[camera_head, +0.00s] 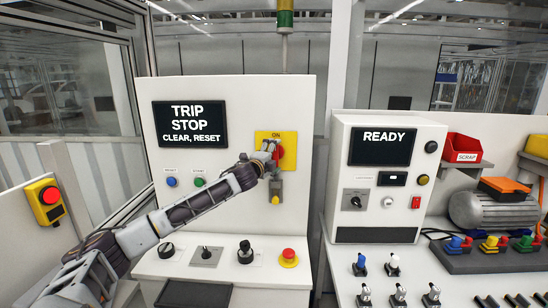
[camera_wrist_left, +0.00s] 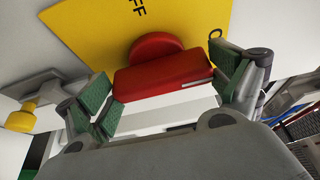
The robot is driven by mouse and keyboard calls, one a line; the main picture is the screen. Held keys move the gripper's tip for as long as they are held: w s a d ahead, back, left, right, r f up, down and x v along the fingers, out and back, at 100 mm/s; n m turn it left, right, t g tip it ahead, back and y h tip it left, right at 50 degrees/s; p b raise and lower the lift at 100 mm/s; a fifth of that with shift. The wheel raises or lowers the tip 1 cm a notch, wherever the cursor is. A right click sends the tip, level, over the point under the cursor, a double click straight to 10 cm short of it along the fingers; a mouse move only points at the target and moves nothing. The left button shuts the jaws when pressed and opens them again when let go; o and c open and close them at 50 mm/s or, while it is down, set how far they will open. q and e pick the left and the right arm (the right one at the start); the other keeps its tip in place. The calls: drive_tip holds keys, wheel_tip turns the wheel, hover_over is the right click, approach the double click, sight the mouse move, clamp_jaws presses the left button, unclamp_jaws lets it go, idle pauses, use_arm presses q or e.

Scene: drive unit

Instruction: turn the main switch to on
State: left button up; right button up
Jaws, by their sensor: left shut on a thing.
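The main switch is a red rotary handle (camera_head: 280,155) on a yellow plate (camera_head: 262,136) marked ON at its top, on the front of the white cabinet. The left wrist view shows the red handle (camera_wrist_left: 160,76) close up, with part of an OFF label on the yellow plate (camera_wrist_left: 90,35). My left gripper (camera_head: 270,154) reaches the handle from the left. Its green-padded fingers (camera_wrist_left: 168,88) lie on either side of the handle and are shut on it. The gripper partly hides the handle in the head view, so its exact angle is unclear. My right gripper is out of view.
The cabinet's display (camera_head: 190,124) reads TRIP STOP, CLEAR, RESET. A grey and yellow fitting (camera_head: 275,192) sits just below the switch. A red mushroom button (camera_head: 289,256) and several knobs are on the ledge below. A second cabinet's display (camera_head: 383,146) reads READY.

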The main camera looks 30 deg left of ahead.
sight(274, 156)
use_arm(q)
drive_tip(key=shift+f, duration=0.15)
idle(0.3)
drive_tip(key=o, duration=0.7)
drive_tip(key=shift+d, duration=0.1)
drive_tip(key=shift+s, duration=0.2)
drive_tip(key=shift+s+d, duration=0.2)
drive_tip(key=shift+s, duration=1.25)
drive_tip(key=shift+s+d, duration=0.2)
drive_tip(key=shift+s, duration=1.2)
drive_tip(key=shift+s+d, duration=0.1)
drive_tip(key=shift+s, duration=1)
drive_tip(key=shift+s+d, duration=0.15)
drive_tip(key=shift+s, duration=0.15)
